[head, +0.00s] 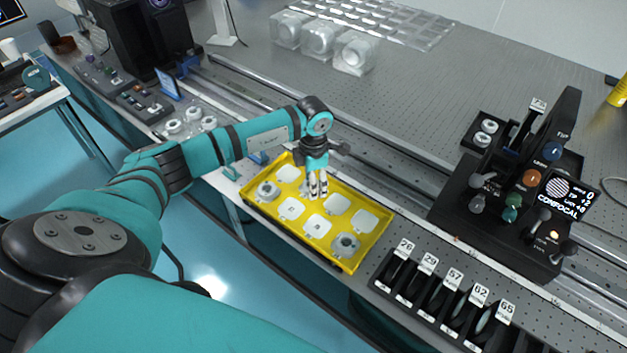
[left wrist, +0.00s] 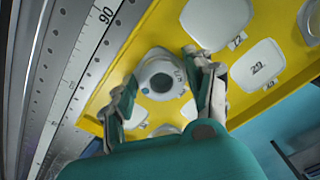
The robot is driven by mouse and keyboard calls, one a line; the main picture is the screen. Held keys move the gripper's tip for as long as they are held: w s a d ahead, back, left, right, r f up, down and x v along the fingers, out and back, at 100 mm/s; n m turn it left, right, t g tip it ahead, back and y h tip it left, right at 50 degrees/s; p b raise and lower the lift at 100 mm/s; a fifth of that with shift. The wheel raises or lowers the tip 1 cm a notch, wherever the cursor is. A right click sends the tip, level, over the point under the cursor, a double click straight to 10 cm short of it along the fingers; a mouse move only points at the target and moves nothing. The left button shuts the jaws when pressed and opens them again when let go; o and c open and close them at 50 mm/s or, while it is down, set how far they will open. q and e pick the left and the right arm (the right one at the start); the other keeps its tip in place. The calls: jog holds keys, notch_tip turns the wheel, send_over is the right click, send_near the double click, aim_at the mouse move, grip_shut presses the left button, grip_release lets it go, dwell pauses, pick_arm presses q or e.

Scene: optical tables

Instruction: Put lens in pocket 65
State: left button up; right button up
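The yellow tray (head: 352,268) lies on the optical table and holds white square-cornered holders and round lens pieces. My left gripper (head: 318,194) is over the tray's upper middle, pointing down. In the left wrist view its fingers (left wrist: 160,68) are spread on either side of a round grey-white lens piece (left wrist: 160,82) with a dark centre; I cannot tell whether they touch it. Other round pieces sit at the tray's left (head: 267,191) and lower right (head: 345,246). A black rack has labelled pockets; pocket 65 (head: 505,311) is at its right end. My right gripper is out of view.
A black confocal instrument (head: 500,215) with knobs and a screen stands right of the tray. Rails run along the table behind the tray. Clear boxes (head: 320,38) stand at the back. Small round parts (head: 190,122) lie left of the tray.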

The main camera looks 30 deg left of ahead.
pick_arm(q)
jog(key=shift+o, duration=1.1)
jog(key=shift+r, duration=0.2)
jog(key=shift+w+r, duration=0.1)
jog(key=shift+r, duration=0.25)
notch_tip(320, 180, up, 11)
jog(key=b, duration=0.2)
jog(key=shift+r, duration=0.15)
